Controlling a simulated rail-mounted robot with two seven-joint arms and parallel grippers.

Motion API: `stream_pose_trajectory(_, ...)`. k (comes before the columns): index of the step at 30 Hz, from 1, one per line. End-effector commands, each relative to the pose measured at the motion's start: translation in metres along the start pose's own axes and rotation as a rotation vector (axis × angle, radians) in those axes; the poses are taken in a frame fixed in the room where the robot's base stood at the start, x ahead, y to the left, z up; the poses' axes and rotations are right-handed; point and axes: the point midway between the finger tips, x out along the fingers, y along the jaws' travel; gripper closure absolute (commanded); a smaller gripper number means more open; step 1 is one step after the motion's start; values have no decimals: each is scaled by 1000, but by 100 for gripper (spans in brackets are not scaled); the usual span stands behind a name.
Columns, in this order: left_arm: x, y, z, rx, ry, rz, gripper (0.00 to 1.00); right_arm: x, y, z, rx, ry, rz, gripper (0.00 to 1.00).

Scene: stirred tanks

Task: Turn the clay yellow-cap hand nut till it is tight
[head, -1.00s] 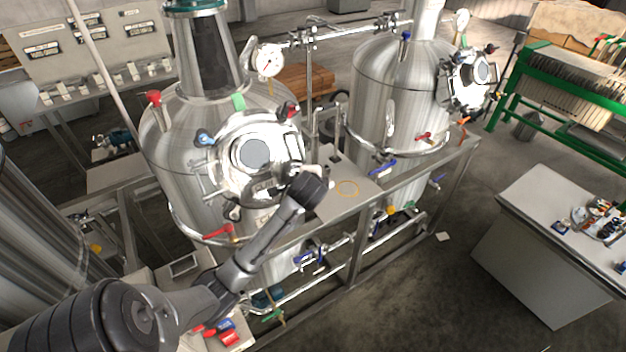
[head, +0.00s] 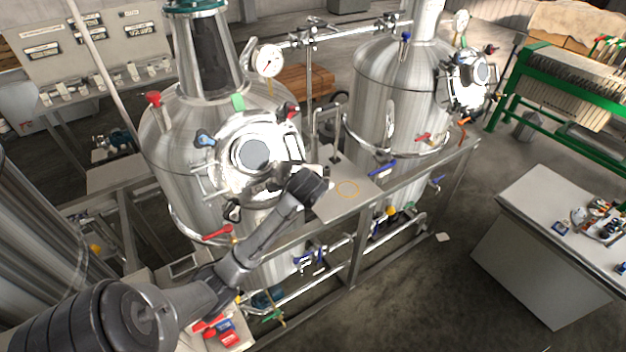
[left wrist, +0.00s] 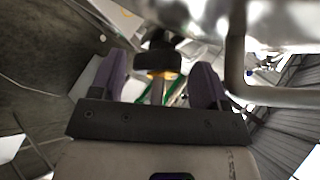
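In the left wrist view a dark hand nut with a yellow band (left wrist: 158,66) sits on a pale stem, between my two purple fingers. My left gripper (left wrist: 160,80) is open around it, with a gap showing on each side. In the head view my left arm reaches to the lower right rim of the round manway lid (head: 256,155) on the near tank (head: 165,135). The left fingers and this nut are hidden there behind my dark wrist. The nut's clay colour cannot be made out. My right gripper is not in view.
Other clamps stand around the lid, with blue (head: 204,138), green (head: 238,102) and red (head: 291,110) caps. A bent steel bar (left wrist: 238,60) runs close beside the right finger. A second tank (head: 375,100) stands behind right. A white table (head: 545,245) is at right.

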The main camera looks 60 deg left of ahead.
Motion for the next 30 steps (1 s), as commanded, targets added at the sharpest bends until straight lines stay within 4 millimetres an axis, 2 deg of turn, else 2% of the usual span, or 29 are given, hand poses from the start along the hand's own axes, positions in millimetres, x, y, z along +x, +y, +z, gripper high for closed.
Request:
stream_pose_trajectory(8, 0, 0, 0, 0, 0, 0, 25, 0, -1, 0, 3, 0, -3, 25)
stream_pose_trajectory(13, -10, 0, 0, 0, 1, -2, 25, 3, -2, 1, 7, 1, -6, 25)
stream_pose_trajectory(30, -113, 0, 0, 0, 2, -3, 25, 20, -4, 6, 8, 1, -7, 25)
